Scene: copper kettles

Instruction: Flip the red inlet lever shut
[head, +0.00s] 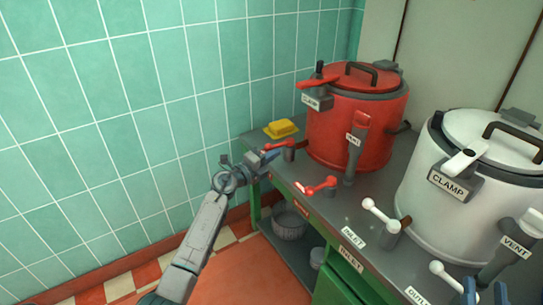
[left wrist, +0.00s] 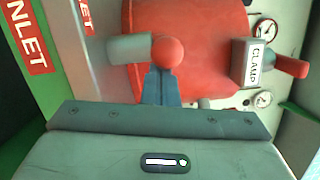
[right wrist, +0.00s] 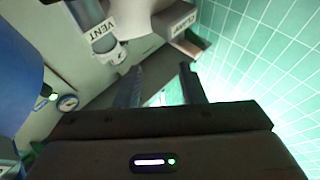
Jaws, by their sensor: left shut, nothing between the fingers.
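The red lever (head: 279,145) at the left end of the bench has a round knob and sits on a grey post beside the red kettle (head: 335,135). Its arm points left, towards my left gripper (head: 267,157). My left gripper is shut and empty, its fingertips right by the knob. In the left wrist view the red knob (left wrist: 168,52) is just beyond the shut fingers (left wrist: 160,87); I cannot tell whether they touch. A second red lever (head: 317,186) stands nearer the front. My right gripper (right wrist: 160,85) is open and empty.
A white kettle (head: 465,205) with white levers (head: 380,215) stands to the right on the grey bench. A yellow object (head: 281,128) lies at the back left. A pot (head: 290,222) sits on the lower shelf. The floor left of the bench is clear.

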